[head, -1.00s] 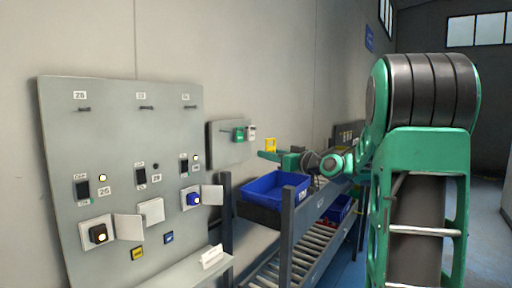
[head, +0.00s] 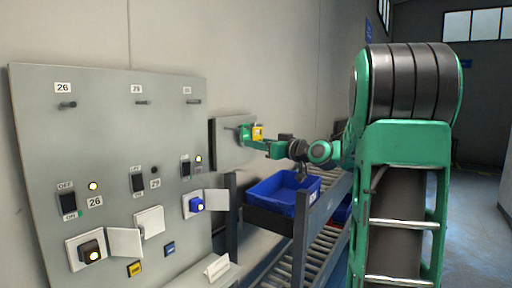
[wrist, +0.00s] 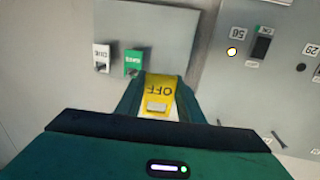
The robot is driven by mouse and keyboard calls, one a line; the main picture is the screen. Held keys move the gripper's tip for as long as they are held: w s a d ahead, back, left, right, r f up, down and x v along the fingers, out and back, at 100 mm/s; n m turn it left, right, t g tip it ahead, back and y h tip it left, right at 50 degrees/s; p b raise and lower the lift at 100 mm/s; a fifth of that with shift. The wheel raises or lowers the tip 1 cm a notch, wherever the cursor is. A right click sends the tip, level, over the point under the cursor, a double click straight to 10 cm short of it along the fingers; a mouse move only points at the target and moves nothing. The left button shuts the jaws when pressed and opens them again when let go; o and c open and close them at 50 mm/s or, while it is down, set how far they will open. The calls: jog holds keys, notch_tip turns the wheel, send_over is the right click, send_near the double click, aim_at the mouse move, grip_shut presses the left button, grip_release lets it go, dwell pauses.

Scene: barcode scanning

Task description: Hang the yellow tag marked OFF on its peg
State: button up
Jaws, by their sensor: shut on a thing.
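My gripper (wrist: 158,105) is shut on the yellow tag (wrist: 158,90), whose OFF lettering appears upside down in the wrist view. In the head view the yellow tag (head: 258,133) is at the tip of my gripper (head: 250,141), in front of the small grey board (head: 232,155). The large grey panel (head: 115,125) at left has bare pegs along its top: a left peg (head: 67,104), a middle peg (head: 142,102) and a right peg (head: 194,101). The first two are labelled 26 and 29; the right label is too small to read.
A green tag (wrist: 133,62) and a white tag (wrist: 101,57) hang on the small board. The large panel has switches, lamps and open covers (head: 125,242) that stick out. A blue bin (head: 283,191) sits on a roller rack (head: 305,235) below my arm.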

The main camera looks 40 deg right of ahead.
send_near(225, 138)
jog(key=shift+d, duration=1)
jog(key=shift+w+a, duration=0.3)
jog(key=shift+w, duration=0.2)
jog(key=shift+w, duration=0.15)
jog(key=shift+w+a, duration=0.25)
jog(key=shift+w, duration=0.2)
jog(key=shift+w+a+r, duration=0.1)
jog(key=shift+w+a, duration=0.15)
jog(key=shift+w, duration=0.4)
jog(key=shift+w+a+f, duration=0.1)
jog(key=shift+w+a, duration=0.15)
jog(key=shift+w, duration=0.45)
jog(key=shift+w+a+r, duration=0.1)
jog(key=shift+w+a, duration=0.15)
jog(key=shift+w, duration=0.4)
dwell(2.0)
jog(key=shift+a, duration=0.1)
dwell(0.6)
